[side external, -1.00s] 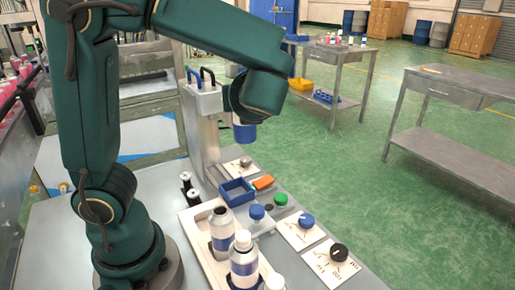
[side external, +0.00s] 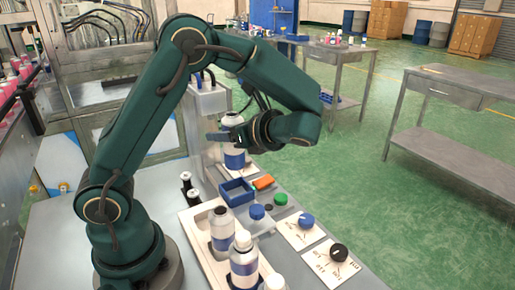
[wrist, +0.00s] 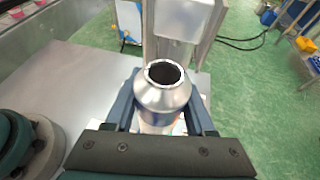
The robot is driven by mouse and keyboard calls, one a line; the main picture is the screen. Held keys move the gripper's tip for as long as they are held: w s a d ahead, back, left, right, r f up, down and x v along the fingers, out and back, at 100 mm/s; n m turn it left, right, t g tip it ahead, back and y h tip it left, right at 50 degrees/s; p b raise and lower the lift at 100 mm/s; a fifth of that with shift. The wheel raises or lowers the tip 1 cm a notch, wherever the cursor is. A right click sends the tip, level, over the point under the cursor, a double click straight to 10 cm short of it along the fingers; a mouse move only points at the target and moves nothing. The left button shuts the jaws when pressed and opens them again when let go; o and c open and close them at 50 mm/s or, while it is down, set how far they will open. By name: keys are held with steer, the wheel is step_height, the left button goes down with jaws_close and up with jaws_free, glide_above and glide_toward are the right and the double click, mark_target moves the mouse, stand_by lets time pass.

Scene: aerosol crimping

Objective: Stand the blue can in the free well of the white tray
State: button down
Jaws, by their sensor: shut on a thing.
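My gripper (side external: 228,135) is shut on the blue can (side external: 234,158), a silver can with a blue band. It holds the can upright in the air, in front of the grey machine column. In the wrist view the can's open round mouth and silver shoulder (wrist: 162,97) show between the two blue fingers. The white tray (side external: 194,244) lies on the bench, lower and nearer the camera. A similar open-topped can (side external: 221,229) and a white-capped bottle (side external: 244,264) stand in it. The inside of its free well is hard to make out.
The grey machine column (side external: 208,104) stands close behind the can. A blue bin (side external: 237,191) and an orange piece (side external: 263,182) lie below it.

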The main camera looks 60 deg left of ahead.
mark_target(238, 168)
step_height(238, 168, down, 9)
steer(key=shift+r, duration=0.15)
steer(key=shift+f, duration=0.2)
stand_by(0.3)
steer(key=shift+c, duration=1.2)
jaws_free()
steer(key=v, duration=0.4)
steer(key=shift+o, duration=0.4)
steer(key=shift+w+d+r, duration=0.1)
steer(key=shift+d+r, duration=0.15)
steer(key=shift+d, duration=0.25)
